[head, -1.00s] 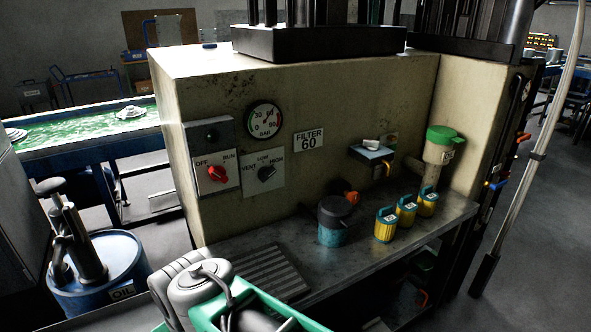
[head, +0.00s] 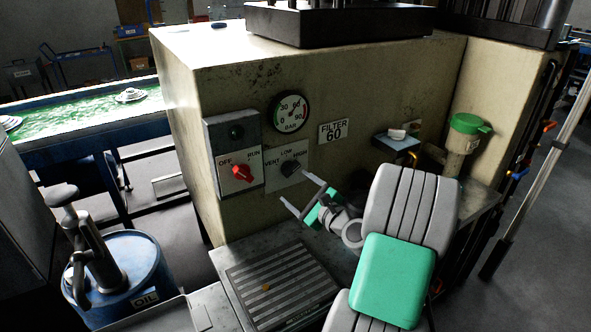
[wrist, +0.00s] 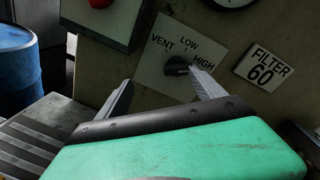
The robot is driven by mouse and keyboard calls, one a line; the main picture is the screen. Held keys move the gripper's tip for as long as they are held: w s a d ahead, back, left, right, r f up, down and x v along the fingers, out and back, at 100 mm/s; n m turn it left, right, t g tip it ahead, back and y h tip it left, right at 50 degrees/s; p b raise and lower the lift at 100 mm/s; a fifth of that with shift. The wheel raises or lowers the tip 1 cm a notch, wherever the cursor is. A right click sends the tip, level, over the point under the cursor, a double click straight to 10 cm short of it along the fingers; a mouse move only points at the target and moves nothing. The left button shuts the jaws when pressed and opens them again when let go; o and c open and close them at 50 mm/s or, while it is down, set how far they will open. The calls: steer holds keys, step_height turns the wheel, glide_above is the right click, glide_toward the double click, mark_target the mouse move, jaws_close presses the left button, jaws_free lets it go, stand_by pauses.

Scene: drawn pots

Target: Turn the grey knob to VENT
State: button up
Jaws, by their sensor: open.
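The grey knob (head: 290,168) sits on a pale plate marked VENT, LOW and HIGH on the front of the beige machine. In the wrist view the dark grey knob (wrist: 177,66) shows beyond the fingers; its pointer appears turned toward HIGH. My gripper (head: 294,187) is open in front of the plate, its fingertips close to the knob. In the wrist view my gripper's fingers (wrist: 162,82) are spread, one left of and below the knob, the other just right of it by the HIGH label. Nothing is between them. I cannot tell whether a finger touches the plate.
A red RUN/OFF knob (head: 242,173) is on the panel left of the grey knob. A gauge (head: 291,111) and FILTER 60 sign (head: 333,131) are above and right. A ribbed tray (head: 282,288) lies below. A blue oil drum (head: 122,272) stands left.

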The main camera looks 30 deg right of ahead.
mark_target(293, 171)
steer(key=w+d+m, duration=0.1)
steer(key=w, duration=0.1)
steer(key=w+d+h+p, duration=0.1)
steer(key=w, duration=0.1)
steer(key=w+d+m, duration=0.1)
steer(key=w, duration=0.1)
steer(key=shift+w+d+r+m+t+p, duration=0.2)
steer(key=shift+w+r+m+t+p, duration=0.1)
steer(key=shift+w+r+t+p, duration=0.1)
steer(key=shift+c, duration=0.6)
steer(key=shift+f, duration=0.1)
steer(key=c, duration=1.2)
steer(key=shift+c, duration=0.2)
